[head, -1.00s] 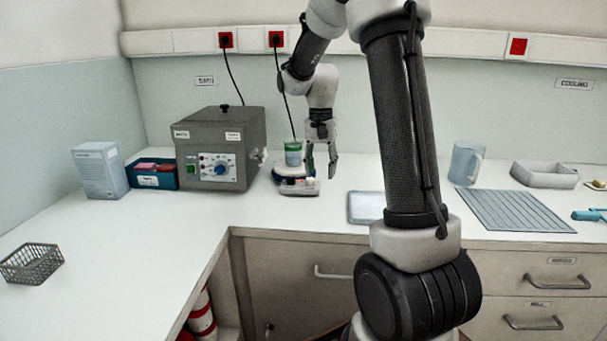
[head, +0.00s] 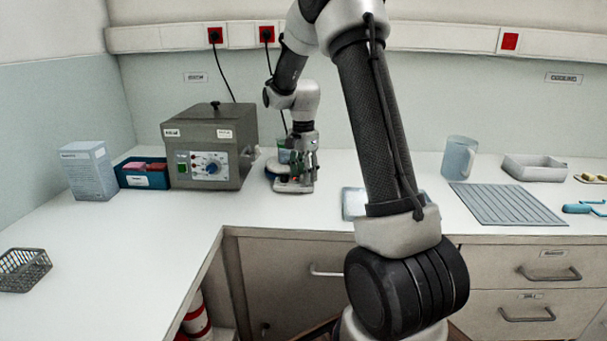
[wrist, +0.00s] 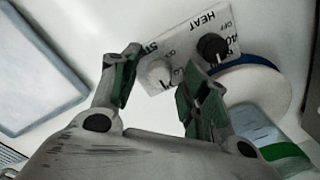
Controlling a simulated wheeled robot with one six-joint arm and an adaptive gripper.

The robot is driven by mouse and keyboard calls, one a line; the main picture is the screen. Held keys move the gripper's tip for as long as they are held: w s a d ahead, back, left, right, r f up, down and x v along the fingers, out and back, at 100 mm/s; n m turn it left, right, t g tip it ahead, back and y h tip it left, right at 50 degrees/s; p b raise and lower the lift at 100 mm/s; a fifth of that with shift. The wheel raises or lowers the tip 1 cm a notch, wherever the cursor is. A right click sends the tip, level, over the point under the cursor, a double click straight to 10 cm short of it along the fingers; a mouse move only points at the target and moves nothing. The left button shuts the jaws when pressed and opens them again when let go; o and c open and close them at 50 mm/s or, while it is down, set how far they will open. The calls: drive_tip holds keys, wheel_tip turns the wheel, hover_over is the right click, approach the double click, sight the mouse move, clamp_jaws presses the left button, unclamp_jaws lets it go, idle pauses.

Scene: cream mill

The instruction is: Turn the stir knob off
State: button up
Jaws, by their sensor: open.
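The hotplate stirrer (head: 293,187) stands on the bench right of the grey box, its front panel (wrist: 183,28) showing in the wrist view. The white stir knob (wrist: 159,73) lies between the fingertips of my gripper (wrist: 160,68) in that view, under a partly covered label starting "ST". A black knob (wrist: 212,47) marked HEAT sits beside it, outside the fingers. My gripper (head: 299,170) is open and points down over the stirrer's front in the head view. I cannot tell whether a finger touches the stir knob.
The grey box with dials (head: 210,146) is to the left. A pale tray (wrist: 38,68) lies nearby. The bench in front of the stirrer is clear.

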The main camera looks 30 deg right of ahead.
drive_tip(key=shift+f, duration=0.2)
clamp_jaws()
